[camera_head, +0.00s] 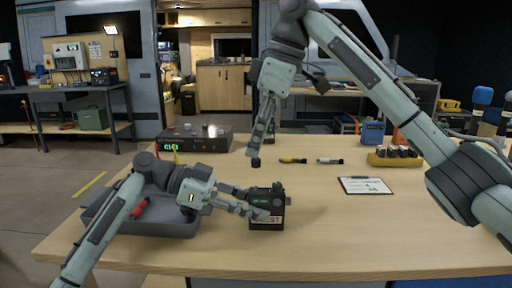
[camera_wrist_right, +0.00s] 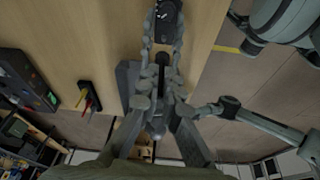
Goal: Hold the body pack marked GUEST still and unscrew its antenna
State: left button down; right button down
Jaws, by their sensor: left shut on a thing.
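The body pack (camera_head: 268,222) is a small black box with a pale label, partly legible as GUEST. It stands upright near the table's front, and its top shows in the right wrist view (camera_wrist_right: 168,14). My left gripper (camera_head: 262,213) is shut on it from the left, its fingers covering part of the front. My right gripper (camera_head: 257,154) points down, above and a little left of the pack, apart from it. A small dark piece, seemingly the antenna (camera_head: 255,162), is at its fingertips. It shows as a dark rod between the fingers in the right wrist view (camera_wrist_right: 162,62).
A grey tray (camera_head: 185,228) with a red item lies under my left arm. A black unit (camera_head: 196,138) with a green display stands behind it. A clipboard (camera_head: 366,185), two small markers and a yellow battery holder (camera_head: 395,160) are at right. The front right is clear.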

pick_arm(q)
jog(key=c, duration=1.1)
grip_release()
jog(key=shift+o, duration=0.2)
